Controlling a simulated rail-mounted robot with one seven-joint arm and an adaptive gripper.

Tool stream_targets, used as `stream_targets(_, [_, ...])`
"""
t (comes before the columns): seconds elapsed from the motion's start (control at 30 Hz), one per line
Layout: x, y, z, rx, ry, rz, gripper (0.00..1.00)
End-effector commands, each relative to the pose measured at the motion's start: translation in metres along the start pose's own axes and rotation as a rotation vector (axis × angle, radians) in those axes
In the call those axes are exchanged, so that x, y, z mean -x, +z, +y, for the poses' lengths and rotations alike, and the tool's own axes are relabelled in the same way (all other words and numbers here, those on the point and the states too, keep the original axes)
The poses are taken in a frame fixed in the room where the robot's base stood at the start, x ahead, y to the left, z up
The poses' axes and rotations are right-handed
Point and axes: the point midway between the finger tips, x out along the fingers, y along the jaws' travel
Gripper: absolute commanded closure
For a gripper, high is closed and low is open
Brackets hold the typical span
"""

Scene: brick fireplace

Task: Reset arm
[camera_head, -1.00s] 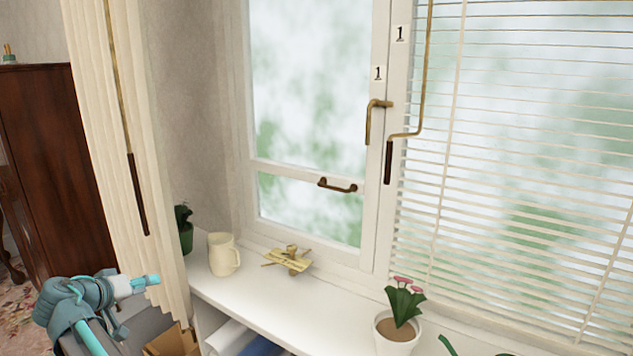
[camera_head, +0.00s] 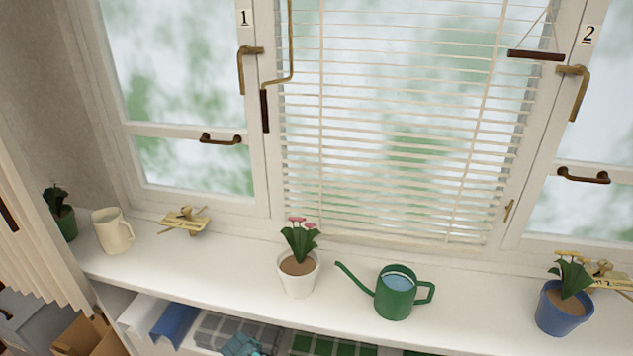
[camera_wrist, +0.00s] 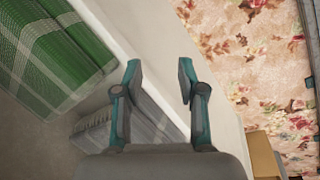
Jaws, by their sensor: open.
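My gripper (camera_wrist: 160,78) is open in the wrist view, with nothing between its fingers. Behind the fingers are a pale board edge, a grey folded cloth (camera_wrist: 155,120) and the floral carpet (camera_wrist: 262,50). A green checked cloth (camera_wrist: 55,55) lies to the left of the fingers. In the head view, only a small teal part of my arm shows at the bottom edge, in front of the shelf under the sill. The rest of my arm is out of that view.
The white sill (camera_head: 235,275) holds a cream jug (camera_head: 112,232), a white flowerpot (camera_head: 298,277), a green watering can (camera_head: 395,297) and a blue flowerpot (camera_head: 563,312). Folded cloths lie on the shelf below. A cardboard box (camera_head: 90,338) stands at lower left.

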Motion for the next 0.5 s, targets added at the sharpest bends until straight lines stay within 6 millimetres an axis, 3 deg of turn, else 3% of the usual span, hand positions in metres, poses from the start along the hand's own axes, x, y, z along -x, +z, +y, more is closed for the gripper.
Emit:
stream_targets(0.03, [-0.017,0.037,0.013,-0.028,-0.035,-0.048,0.60])
stream_targets(0.2, [-0.066,0.138,0.034,-0.131,-0.165,-0.190,0.60])
stream_targets(0.33, [-0.089,0.213,0.038,-0.237,-0.261,-0.289,0.60])
stream_targets(0.5, [-0.103,0.304,0.034,-0.390,-0.366,-0.413,0.60])
